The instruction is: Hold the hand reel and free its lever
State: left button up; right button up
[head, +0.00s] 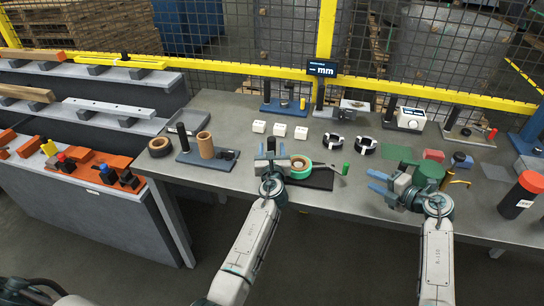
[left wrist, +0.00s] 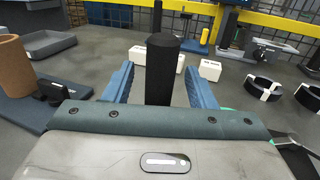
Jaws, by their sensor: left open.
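The hand reel appears as a ring with a green rim and tan core (head: 301,166) on a dark mat. Its lever, with a green tip (head: 345,169), sticks out to the right. A black upright post (head: 271,144), seemingly the reel's grip, stands at its left. My left gripper (head: 269,162) is open at the post. In the left wrist view the post (left wrist: 162,68) stands between the two blue fingers, with gaps visible on both sides. Part of the reel is hidden by my left gripper. My right gripper (head: 377,182) is open and empty, right of the lever.
A stand with a brown tube (head: 205,145) is left of my left gripper. White blocks (head: 280,130) and black rings (head: 366,146) lie behind. A green drum (head: 430,172) with a yellow crank is by my right gripper. A red-capped black canister (head: 518,197) stands far right.

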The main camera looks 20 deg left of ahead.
pick_arm(q)
jog(key=shift+w, duration=0.15)
jog(key=shift+c, duration=0.4)
grip_shut()
jog(key=shift+f, duration=0.15)
dwell(0.7)
